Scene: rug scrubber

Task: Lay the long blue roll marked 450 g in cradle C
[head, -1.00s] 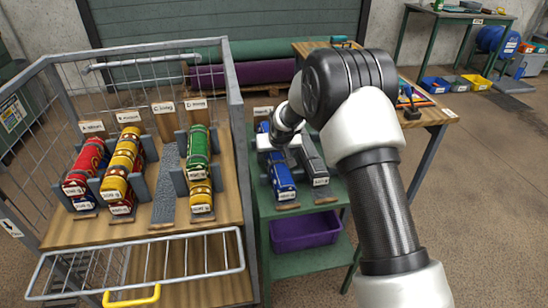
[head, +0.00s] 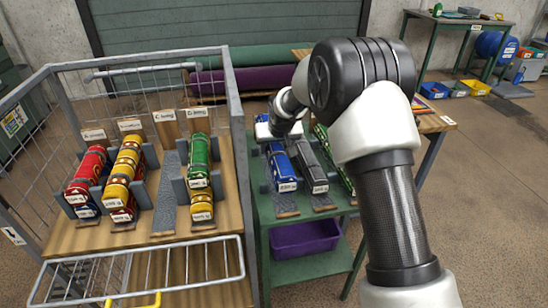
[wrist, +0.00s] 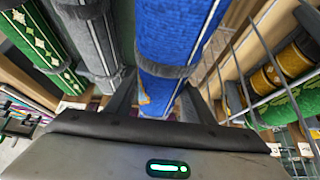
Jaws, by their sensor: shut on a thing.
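The long blue roll (head: 283,170) lies lengthwise at the left of the green stand, its near-end label too small to read. My gripper (head: 268,132) is shut on it toward its far end. In the wrist view the blue roll (wrist: 172,35) runs between my two fingers (wrist: 158,105). I cannot tell whether it is clear of its support. Cradle C (head: 168,185), third from left in the wire-sided cart, shows an empty grey bed below its tag (head: 165,116).
A grey roll (head: 315,170) lies close right of the blue one, with a green patterned roll (head: 333,158) beyond. Red (head: 87,175), yellow (head: 122,180) and green (head: 198,160) rolls fill the other cradles. The cart's side rail (head: 236,100) stands between stand and cart.

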